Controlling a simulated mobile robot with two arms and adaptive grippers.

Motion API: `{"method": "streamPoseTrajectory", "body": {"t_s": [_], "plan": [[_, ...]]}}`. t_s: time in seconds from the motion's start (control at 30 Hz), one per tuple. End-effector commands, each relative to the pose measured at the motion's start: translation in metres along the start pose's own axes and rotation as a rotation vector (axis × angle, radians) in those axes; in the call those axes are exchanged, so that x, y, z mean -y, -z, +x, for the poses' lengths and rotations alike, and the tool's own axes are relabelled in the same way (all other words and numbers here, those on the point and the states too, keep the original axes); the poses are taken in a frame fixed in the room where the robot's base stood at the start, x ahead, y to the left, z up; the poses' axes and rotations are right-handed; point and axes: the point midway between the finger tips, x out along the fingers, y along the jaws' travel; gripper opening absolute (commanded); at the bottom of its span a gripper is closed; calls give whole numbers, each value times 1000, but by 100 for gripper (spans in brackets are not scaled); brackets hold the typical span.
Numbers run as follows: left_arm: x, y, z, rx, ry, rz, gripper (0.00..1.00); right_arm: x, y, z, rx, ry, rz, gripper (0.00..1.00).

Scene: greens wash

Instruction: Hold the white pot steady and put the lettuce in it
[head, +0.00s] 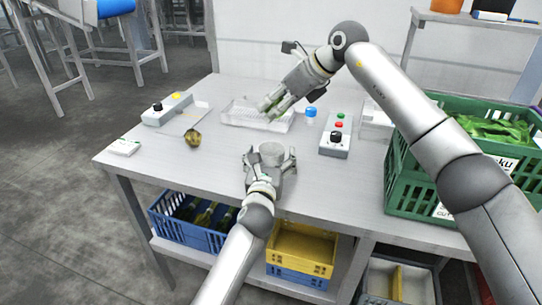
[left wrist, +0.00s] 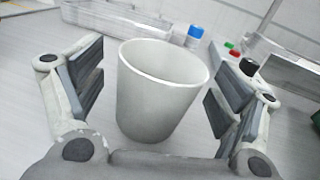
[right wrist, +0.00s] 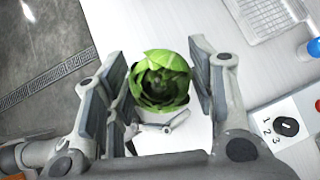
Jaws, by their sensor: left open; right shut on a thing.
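The white pot (head: 272,150) stands upright on the grey table; it also shows large in the left wrist view (left wrist: 158,105), and looks empty. My left gripper (head: 269,160) is open, with one finger on each side of the pot; small gaps show between the pads and its wall. My right gripper (head: 268,107) is shut on a green lettuce (right wrist: 160,80), which sits between its fingers. In the head view the lettuce is mostly hidden by the fingers.
The clear tray (head: 235,118), a blue-capped jar (head: 310,113) and a button box (head: 335,148) are behind and right of the pot. A brownish round item (head: 193,139) and a knob box (head: 155,116) lie left. A green crate (head: 400,185) with greens stands right.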

Motion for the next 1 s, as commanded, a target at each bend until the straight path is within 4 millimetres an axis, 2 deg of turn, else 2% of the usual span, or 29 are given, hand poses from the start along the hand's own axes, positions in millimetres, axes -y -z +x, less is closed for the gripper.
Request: {"method": "streamPoseTrajectory", "body": {"t_s": [0.33,0.7,1.0], "plan": [[0,0,2,1,0,0,87,0,0,0,1,0,0,26],[0,0,2,0,0,0,41,0,0,0,1,0,0,26],[0,0,2,0,0,1,41,0,9,10,-1,0,0,26]]}}
